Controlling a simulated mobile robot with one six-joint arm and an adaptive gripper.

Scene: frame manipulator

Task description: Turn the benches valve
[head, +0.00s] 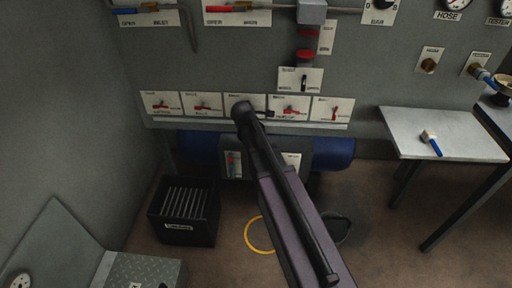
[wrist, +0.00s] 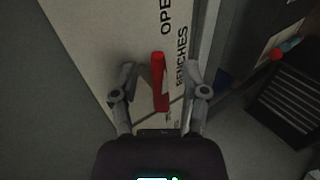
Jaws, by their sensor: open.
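The benches valve is a red handle (wrist: 158,80) on a pale plate (wrist: 110,45) lettered BENCHES and OPEN in the wrist view. My gripper (wrist: 160,76) is open and empty, with one finger on each side of the red handle. No contact shows, and I cannot tell how deep the fingers reach around it. In the head view my dark arm covers the middle of a row of small valve plates, so the fingers and the handle there are hidden.
Neighbouring red valves (head: 205,107) and (head: 291,110) sit close on both sides along the panel (head: 370,75). A blue cylinder (head: 335,152) lies below the row. A black slatted box (head: 185,232) stands on the floor. A grey table (head: 465,135) is at right.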

